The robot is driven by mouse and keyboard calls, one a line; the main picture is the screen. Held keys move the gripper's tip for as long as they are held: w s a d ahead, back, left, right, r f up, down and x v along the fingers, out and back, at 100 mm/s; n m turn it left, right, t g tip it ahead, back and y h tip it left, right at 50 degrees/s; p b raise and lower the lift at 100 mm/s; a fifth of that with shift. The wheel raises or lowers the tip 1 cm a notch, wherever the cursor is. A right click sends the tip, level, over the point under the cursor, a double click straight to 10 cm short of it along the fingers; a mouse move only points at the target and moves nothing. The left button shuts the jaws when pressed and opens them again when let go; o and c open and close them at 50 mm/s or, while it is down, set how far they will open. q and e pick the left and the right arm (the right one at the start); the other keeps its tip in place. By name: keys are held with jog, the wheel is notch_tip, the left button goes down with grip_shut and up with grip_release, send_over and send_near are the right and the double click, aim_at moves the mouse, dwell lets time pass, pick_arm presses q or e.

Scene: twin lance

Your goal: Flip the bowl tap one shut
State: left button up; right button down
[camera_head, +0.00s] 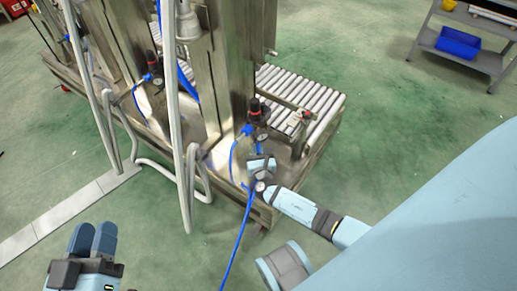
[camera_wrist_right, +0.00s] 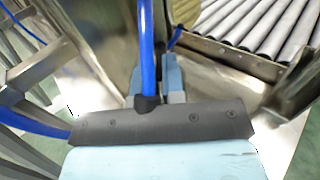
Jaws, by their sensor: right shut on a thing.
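The tap's handle position cannot be made out. My left gripper (camera_head: 93,238) is at the lower left over bare floor, its fingers side by side, shut and empty.
A black-topped regulator (camera_head: 256,110) stands just behind my right gripper. Rollers (camera_head: 300,92) lie beyond it. Grey hoses (camera_head: 186,170) hang left of the steel column (camera_head: 222,80). A shelf with a blue bin (camera_head: 459,42) stands at the upper right. Open green floor surrounds the machine.

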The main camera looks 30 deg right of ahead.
dwell(0.3)
jog(key=c, duration=1.2)
grip_release()
